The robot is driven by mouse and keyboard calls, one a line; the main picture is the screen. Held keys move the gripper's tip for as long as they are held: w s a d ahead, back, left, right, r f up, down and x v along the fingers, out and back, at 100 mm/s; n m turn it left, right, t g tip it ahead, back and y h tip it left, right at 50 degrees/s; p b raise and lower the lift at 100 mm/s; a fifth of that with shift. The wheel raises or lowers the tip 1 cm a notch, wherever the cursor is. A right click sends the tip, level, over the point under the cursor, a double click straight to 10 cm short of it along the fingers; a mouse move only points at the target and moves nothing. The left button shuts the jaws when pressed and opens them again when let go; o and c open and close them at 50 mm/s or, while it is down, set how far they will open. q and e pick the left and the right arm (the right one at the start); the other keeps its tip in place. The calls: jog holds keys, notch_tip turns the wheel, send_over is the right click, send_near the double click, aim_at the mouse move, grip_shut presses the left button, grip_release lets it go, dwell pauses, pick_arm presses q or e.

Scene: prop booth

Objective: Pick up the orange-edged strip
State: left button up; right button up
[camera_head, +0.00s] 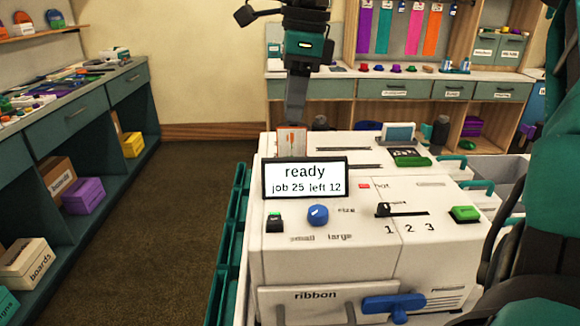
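A small pale strip with orange marking (291,141) stands upright at the back left of the white machine (340,220), partly hidden behind the display that reads "ready, job 25 left 12" (305,179). My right gripper (296,121) points down from the top of the view, its fingertips at the strip's upper end. The fingers overlap from this angle, so I cannot tell whether they are open, or whether they touch the strip. My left gripper is not in view.
The machine's top has a blue knob (318,215), a slider (383,209) and a green button (465,214). A long cabinet (75,130) runs along the left. A shelved counter (400,90) stands at the back. Brown floor (175,210) lies clear at left.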

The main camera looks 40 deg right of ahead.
aim_at(290, 140)
jog(key=f, duration=0.7)
jog(key=shift+w+a+f, duration=0.15)
jog(key=shift+w, duration=0.15)
grip_shut()
